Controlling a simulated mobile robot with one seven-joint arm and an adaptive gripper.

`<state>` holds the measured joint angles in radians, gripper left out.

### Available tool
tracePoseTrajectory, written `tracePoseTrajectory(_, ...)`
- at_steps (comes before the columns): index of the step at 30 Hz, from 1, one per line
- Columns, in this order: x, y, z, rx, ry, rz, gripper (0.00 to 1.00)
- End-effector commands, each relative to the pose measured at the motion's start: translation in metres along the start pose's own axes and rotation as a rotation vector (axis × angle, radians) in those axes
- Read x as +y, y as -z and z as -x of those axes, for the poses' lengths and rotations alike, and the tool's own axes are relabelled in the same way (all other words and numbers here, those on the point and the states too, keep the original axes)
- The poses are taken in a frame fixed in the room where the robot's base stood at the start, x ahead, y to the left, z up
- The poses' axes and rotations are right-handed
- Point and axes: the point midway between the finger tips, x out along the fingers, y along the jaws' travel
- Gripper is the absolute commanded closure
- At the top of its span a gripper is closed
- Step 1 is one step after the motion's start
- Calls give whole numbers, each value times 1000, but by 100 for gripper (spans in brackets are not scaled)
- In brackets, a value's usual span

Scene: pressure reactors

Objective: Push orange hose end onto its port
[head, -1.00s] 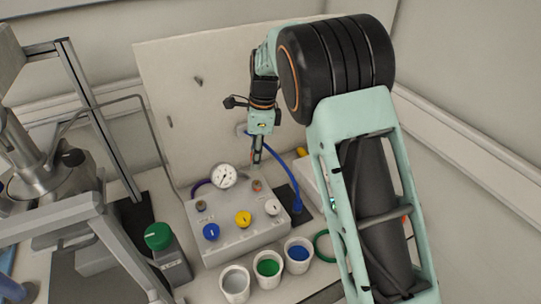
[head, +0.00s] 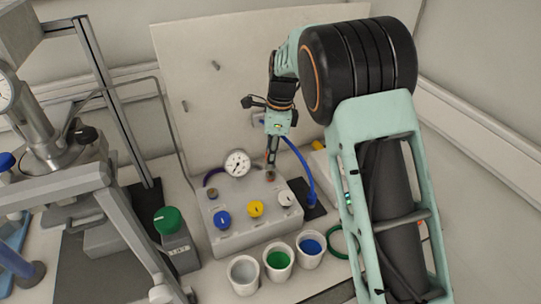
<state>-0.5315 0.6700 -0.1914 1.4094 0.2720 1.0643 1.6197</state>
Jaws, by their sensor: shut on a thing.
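My gripper (head: 272,153) points down over the back right of a grey control box (head: 240,226). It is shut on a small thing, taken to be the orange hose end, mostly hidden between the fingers. Only a trace of orange shows there, and no orange hose can be followed. The fingertips are just above or at a small brownish port (head: 270,177) on the box top. I cannot tell whether the hose end touches the port or sits on it.
The box carries a pressure gauge (head: 237,163) and blue, yellow and white knobs. A blue hose (head: 304,165) curves close to the gripper's right. Three cups (head: 279,264) stand in front. A pale panel (head: 215,110) stands behind.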

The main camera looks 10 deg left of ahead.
Motion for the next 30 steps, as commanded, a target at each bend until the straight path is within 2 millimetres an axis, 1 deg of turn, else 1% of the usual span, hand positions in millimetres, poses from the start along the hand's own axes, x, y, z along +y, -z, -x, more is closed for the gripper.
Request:
tracePoseTrajectory(1,0,1,-8,0,0,0,100)
tracePoseTrajectory(6,0,2,-16,0,0,0,100)
tracePoseTrajectory(30,0,2,-16,0,-1,0,100)
